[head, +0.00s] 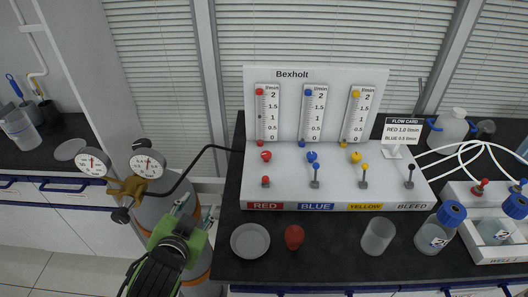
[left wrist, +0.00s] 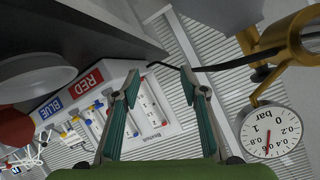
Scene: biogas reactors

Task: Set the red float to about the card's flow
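The Bexholt panel (head: 315,77) stands on the dark bench with red, blue and yellow flow tubes. In the red tube (head: 267,112) a red ball (head: 259,91) shows near the 2 mark; a smaller dark mark lower in that tube is too small to identify. Below the tube are a red knob (head: 266,156) and a red-tipped lever (head: 265,181). The flow card (head: 403,131) reads RED 1.0 l/min and BLUE 0.5 l/min. My left gripper (head: 194,206) is open and empty, left of the panel and apart from it. Its spread fingers (left wrist: 158,85) show in the left wrist view.
A brass regulator (head: 128,188) with two gauges (head: 149,163) stands close to my left gripper, its black hose running to the panel. A white dish (head: 250,241), red object (head: 294,237) and clear beaker (head: 378,236) stand before the panel. Bottles stand right.

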